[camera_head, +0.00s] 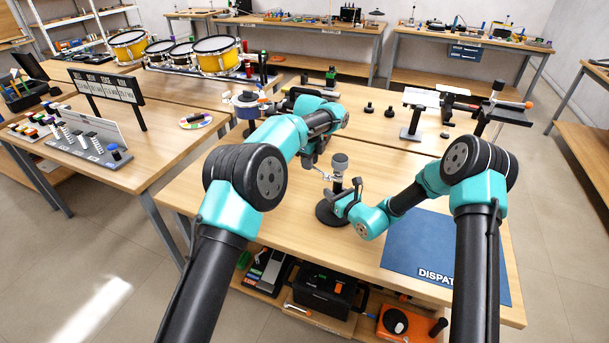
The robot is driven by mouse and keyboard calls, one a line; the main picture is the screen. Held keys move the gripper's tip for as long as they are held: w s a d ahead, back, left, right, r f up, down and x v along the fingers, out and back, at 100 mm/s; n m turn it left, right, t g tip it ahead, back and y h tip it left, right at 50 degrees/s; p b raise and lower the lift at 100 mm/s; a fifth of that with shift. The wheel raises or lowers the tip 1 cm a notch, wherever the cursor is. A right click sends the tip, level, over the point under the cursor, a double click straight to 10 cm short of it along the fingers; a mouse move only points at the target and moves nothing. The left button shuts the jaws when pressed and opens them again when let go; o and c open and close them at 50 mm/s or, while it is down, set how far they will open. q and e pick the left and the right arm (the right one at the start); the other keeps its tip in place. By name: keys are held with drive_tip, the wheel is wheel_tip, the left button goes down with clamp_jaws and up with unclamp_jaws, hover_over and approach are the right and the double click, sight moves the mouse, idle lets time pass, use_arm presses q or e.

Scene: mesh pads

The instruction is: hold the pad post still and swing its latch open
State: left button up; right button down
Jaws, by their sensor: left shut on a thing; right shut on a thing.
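The pad post (340,163) stands upright near the middle of the table, with a grey cylindrical head on a dark stem and a round black base (328,214). A thin silvery latch arm (324,175) sticks out to the left below the head. My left gripper (317,168) is at the left of the post, shut on the latch arm's outer end; its fingers are small here and partly hidden by my own arm. My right gripper (337,196) comes from the right, low down, and is shut on the post's stem above the base.
A blue mat (420,255) marked "DISPATCH" lies to the right, under my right arm. Small black knobs (368,107) and a stand (412,125) sit behind the post. Drums (213,55) stand on the table at the back left. Bare wood surrounds the post's base.

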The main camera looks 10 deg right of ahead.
use_arm(q)
drive_tip(key=shift+d, duration=0.15)
use_arm(e)
drive_tip(key=shift+s+f, duration=0.1)
drive_tip(key=shift+f, duration=0.1)
use_arm(q)
drive_tip(key=shift+w+d, duration=0.2)
drive_tip(key=o, duration=0.4)
drive_tip(key=shift+w+d, duration=0.1)
drive_tip(key=shift+d, duration=0.1)
drive_tip(key=o, duration=0.6)
drive_tip(key=shift+r, duration=6)
